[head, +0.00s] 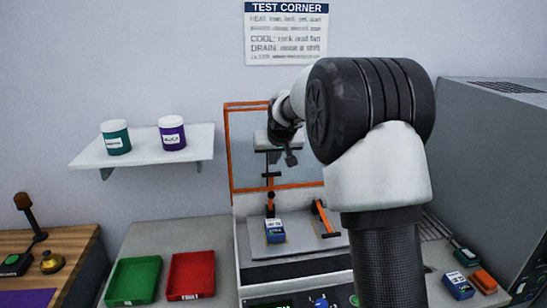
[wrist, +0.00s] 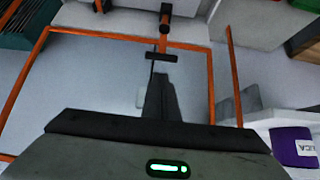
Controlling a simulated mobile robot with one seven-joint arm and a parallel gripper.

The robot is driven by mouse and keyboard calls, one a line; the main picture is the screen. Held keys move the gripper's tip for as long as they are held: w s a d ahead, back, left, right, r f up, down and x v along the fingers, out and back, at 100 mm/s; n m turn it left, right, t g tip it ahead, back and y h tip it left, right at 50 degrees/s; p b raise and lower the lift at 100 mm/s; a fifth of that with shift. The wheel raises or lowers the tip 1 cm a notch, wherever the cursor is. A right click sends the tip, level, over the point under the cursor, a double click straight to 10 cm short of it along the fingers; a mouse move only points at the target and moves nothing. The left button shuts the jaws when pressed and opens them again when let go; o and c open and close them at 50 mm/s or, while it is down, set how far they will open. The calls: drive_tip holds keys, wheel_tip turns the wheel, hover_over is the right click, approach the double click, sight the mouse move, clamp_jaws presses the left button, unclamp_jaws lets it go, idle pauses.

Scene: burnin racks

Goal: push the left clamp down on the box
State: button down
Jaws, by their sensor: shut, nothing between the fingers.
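The left clamp (head: 270,210) stands upright behind a small blue box (head: 274,234) with a pale label, on the light plate of the station. It is orange with a dark knob on top, and it also shows in the wrist view (wrist: 165,32). My gripper (head: 272,167) is shut and empty, pointing down above the left clamp. In the wrist view its fingers (wrist: 156,78) end close to a thin dark crossbar (wrist: 161,57), apart from the knob. The right clamp (head: 323,217) leans to the right of the box. The box is not clearly visible in the wrist view.
An orange frame (head: 228,150) stands behind the clamps. A shelf (head: 140,151) holds a green jar (head: 115,137) and a purple jar (head: 172,132). Green (head: 133,281) and red (head: 191,276) trays lie left. A large grey cabinet (head: 490,150) stands right.

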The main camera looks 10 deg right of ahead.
drive_tip(key=p+x, duration=0.1)
drive_tip(key=x, duration=0.6)
idle(0.3)
